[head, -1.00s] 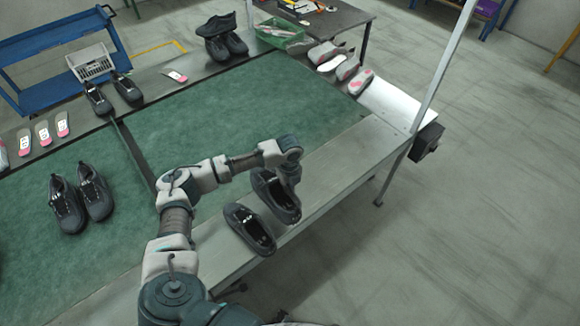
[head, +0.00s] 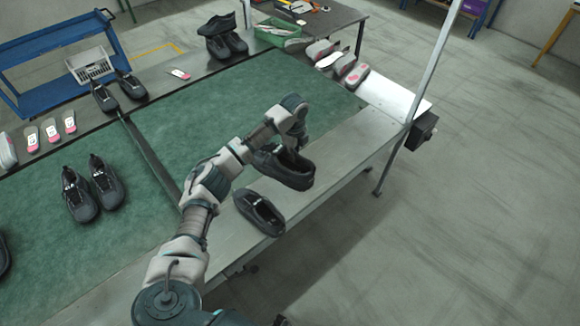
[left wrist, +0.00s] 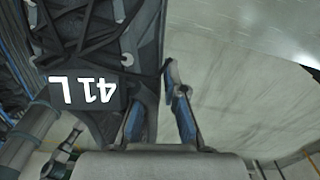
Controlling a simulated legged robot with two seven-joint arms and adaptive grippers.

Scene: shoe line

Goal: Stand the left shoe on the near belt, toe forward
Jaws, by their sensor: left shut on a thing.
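The left shoe (head: 285,172), dark grey with a black opening, hangs from my left gripper (head: 299,138) near the metal front ledge, apparently raised above it. In the left wrist view the shoe (left wrist: 95,45) fills the upper left, with an upside-down "41 L" label. My left gripper (left wrist: 157,105) is shut on its edge; the exact contact is partly hidden. A matching shoe (head: 260,212) lies on the ledge just nearer to me. The green belt (head: 215,115) spreads behind and left of my arm. My right gripper is out of view.
Another shoe pair (head: 93,190) stands on the green belt at left, beyond a dark divider bar (head: 150,155). More shoes (head: 118,90), insoles (head: 50,132) and a green crate (head: 278,36) line the far edge. A metal post (head: 435,60) rises at right. The belt's middle is clear.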

